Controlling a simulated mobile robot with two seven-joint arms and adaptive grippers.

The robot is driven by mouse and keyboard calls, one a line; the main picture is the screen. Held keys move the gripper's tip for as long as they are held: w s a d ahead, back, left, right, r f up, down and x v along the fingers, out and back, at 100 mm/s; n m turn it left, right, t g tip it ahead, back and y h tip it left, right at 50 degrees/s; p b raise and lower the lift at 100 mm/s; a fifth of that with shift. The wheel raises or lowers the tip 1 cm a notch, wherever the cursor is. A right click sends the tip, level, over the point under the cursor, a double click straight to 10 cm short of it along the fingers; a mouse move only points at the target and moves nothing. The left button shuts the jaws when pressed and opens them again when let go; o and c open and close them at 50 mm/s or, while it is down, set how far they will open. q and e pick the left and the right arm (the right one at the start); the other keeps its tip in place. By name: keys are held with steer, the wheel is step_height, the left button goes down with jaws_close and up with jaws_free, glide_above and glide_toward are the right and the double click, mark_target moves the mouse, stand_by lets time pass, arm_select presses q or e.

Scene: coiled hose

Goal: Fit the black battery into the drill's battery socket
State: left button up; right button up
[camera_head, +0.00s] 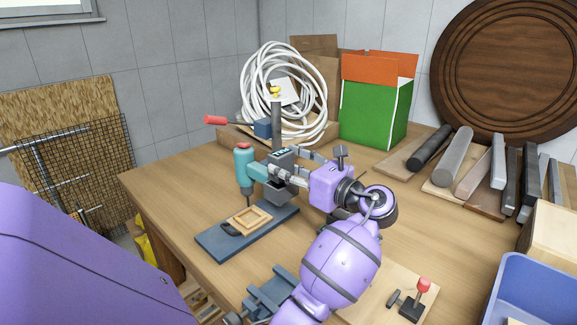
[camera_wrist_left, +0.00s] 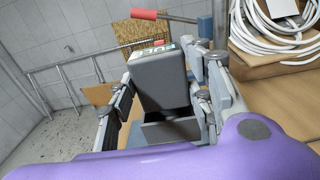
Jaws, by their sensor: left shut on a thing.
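The teal drill (camera_head: 244,167) has a red top and points bit-down above a blue-grey base plate (camera_head: 284,214). Its handle reaches right, toward my left gripper. The black battery (camera_head: 283,158) is a dark block at the handle's end, between the fingers of my left gripper (camera_head: 284,172). In the left wrist view the battery (camera_wrist_left: 158,78) shows a pale label on its top edge, and the gripper (camera_wrist_left: 160,105) is shut on it from both sides. A hollow-looking dark part (camera_wrist_left: 172,132) lies below it. The contact between battery and socket is hidden. My right gripper is not in view.
A wooden frame (camera_head: 265,213) and a black piece lie on the base plate. A coiled white hose (camera_head: 246,85), a green box (camera_head: 368,117) and a red-handled tool (camera_head: 216,120) stand behind. Bars on boards (camera_head: 455,150) fill the right; a blue bin (camera_head: 535,265) is front right.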

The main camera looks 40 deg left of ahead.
arm_select(q)
steer(key=shift+f, duration=0.85)
steer(key=shift+f, duration=0.1)
steer(key=o, duration=1.6)
steer(key=shift+s+f, duration=0.1)
steer(key=shift+f, duration=0.05)
steer(key=shift+d+f, duration=0.1)
steer(key=shift+f, duration=0.1)
steer(key=d, duration=0.8)
steer(key=s+d+r, duration=0.1)
steer(key=d, duration=0.2)
steer(key=shift+d, duration=0.4)
